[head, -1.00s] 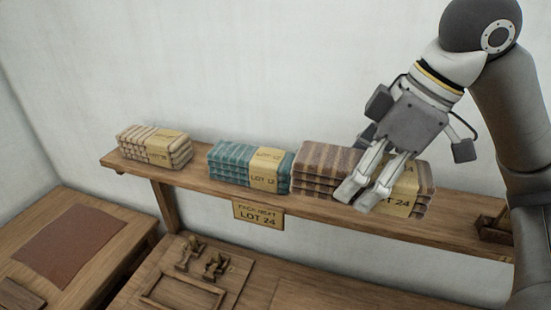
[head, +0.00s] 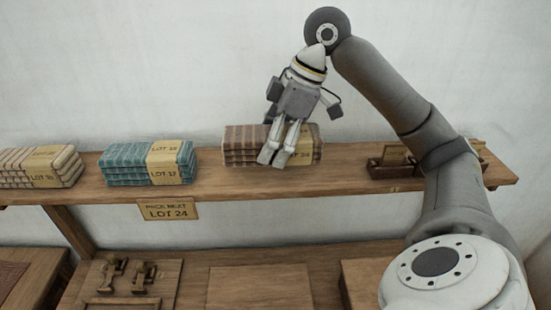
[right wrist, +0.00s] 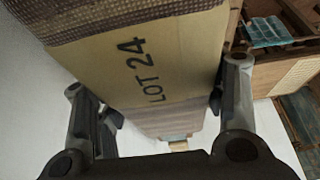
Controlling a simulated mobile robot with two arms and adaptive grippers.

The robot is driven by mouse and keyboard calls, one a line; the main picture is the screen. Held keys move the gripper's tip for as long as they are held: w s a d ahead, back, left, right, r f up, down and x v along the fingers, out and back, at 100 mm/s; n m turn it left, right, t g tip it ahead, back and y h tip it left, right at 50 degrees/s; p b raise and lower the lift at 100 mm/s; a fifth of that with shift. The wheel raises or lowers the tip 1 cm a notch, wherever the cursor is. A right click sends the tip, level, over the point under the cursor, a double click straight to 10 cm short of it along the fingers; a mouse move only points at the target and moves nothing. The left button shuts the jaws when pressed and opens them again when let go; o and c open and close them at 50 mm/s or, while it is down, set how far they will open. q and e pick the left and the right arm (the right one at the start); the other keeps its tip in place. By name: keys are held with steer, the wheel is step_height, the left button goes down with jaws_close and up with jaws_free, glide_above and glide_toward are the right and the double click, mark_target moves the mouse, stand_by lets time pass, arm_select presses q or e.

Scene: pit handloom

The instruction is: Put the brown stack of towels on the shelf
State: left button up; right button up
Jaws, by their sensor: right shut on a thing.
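The brown striped stack of towels (head: 243,141) is at the shelf (head: 345,172), right of the teal stack. It looks level with the shelf top, but I cannot tell whether it rests on the board or hangs just above it. My right gripper (head: 276,157) is shut on the stack, its fingers across the tan band. In the right wrist view the stack (right wrist: 160,62) is between the two fingers, with its band reading "LOT 24". My left gripper is not in view.
A teal stack (head: 124,164) and a cream striped stack (head: 28,168) stand left on the shelf. A small wooden box (head: 388,172) is at the right. A sign (head: 168,210) reading LOT 24 hangs from the front edge. Wooden benches are below.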

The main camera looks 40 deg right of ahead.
mark_target(276, 171)
steer(key=shift+w+d+f, duration=0.25)
steer(key=shift+d+f, duration=0.15)
steer(key=shift+f, duration=0.15)
steer(key=shift+w+d+f, duration=0.25)
steer(key=shift+d+f, duration=0.1)
steer(key=shift+f, duration=0.05)
steer(key=shift+w+d+f, duration=0.1)
steer(key=shift+d+f, duration=0.05)
steer(key=shift+f, duration=1.6)
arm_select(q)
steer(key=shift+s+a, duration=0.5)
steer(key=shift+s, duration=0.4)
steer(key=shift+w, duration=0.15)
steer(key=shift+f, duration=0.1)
arm_select(e)
steer(key=shift+f, duration=0.15)
steer(key=o, duration=1.1)
